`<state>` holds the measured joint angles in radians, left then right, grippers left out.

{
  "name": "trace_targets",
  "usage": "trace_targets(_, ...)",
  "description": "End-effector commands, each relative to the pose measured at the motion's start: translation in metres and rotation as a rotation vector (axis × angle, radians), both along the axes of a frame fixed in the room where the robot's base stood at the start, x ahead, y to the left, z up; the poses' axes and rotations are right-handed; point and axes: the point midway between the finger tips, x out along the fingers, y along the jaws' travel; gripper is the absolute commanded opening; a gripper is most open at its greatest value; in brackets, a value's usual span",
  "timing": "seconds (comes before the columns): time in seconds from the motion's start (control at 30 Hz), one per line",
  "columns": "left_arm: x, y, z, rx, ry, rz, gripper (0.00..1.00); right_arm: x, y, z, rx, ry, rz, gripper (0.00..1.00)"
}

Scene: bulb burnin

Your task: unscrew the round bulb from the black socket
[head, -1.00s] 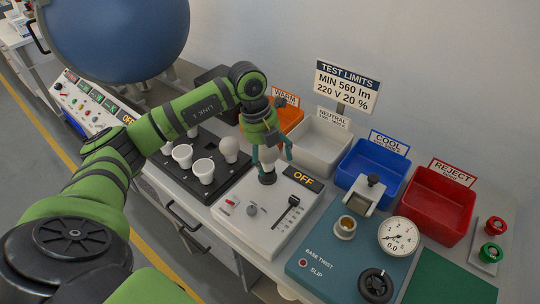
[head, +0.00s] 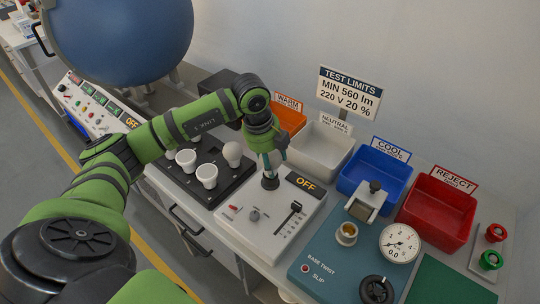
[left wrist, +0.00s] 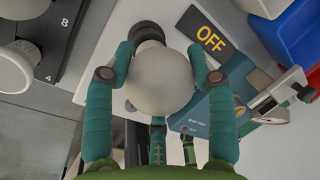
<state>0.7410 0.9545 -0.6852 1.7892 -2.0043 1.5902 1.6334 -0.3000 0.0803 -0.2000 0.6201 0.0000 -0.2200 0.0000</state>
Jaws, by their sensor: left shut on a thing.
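The round white bulb (left wrist: 160,84) sits between the two teal fingers of my left gripper in the left wrist view. The left gripper (head: 272,163) is shut on it, with one finger on each side. The black socket (left wrist: 147,33) shows just beyond the bulb; the bulb's base is hidden, so I cannot tell how far it is seated. In the head view, the black socket (head: 270,182) stands on the light grey test panel (head: 262,226) directly below the gripper, and the fingers mostly hide the bulb. My right gripper is not in view.
A black tray (head: 221,193) with several white bulbs lies left of the panel. An OFF display (head: 305,184) and a slider (head: 291,216) are on the panel. White (head: 320,155), blue (head: 376,172) and red (head: 436,212) bins stand behind. A blue twist tester (head: 330,255) is at right.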

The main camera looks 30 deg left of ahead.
Motion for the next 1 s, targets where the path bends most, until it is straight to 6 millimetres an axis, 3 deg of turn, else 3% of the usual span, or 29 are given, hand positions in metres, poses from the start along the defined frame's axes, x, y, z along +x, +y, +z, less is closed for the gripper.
trace_targets(0.03, -0.006, -0.011, -0.004, -0.018, 0.020, 0.047, 0.23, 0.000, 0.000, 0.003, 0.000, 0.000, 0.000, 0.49)
trace_targets(0.83, -0.004, -0.008, -0.003, -0.010, 0.026, 1.351, 0.23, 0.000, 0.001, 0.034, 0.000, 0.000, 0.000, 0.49)
trace_targets(1.0, -0.004, -0.008, -0.003, -0.012, 0.024, 1.468, 0.23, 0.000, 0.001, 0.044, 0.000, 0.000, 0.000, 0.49)
